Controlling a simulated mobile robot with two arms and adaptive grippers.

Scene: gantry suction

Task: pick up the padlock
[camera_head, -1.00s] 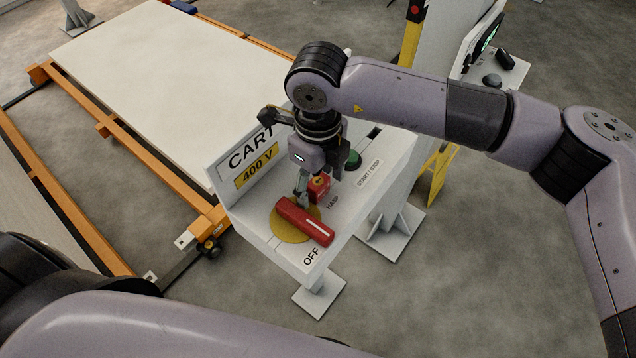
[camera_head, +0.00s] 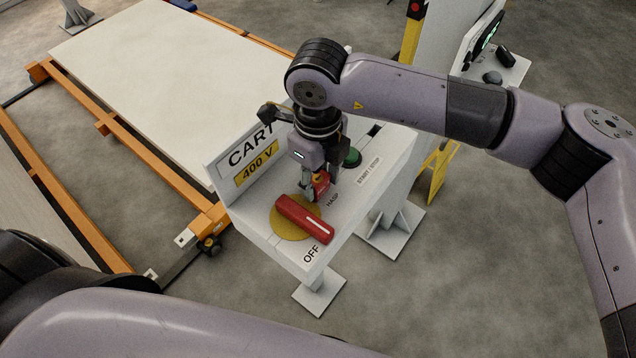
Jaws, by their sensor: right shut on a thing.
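The red padlock (camera_head: 321,184) is at the hasp spot on top of the white cart control box (camera_head: 290,256), beside the red switch handle. My right gripper (camera_head: 319,190) points down over the box and is shut on the padlock, with a finger on each side of it. The fingers hide part of the padlock, and I cannot tell whether it is lifted off the surface. My left arm crosses the bottom of the view; its gripper is out of view.
A red switch handle (camera_head: 303,217) lies on a yellow disc just in front of the padlock. A green button (camera_head: 352,158) is behind the gripper. The upright "CART 400 V" sign (camera_head: 247,159) stands along the left edge. A large pale panel (camera_head: 165,80) lies on orange rails beyond.

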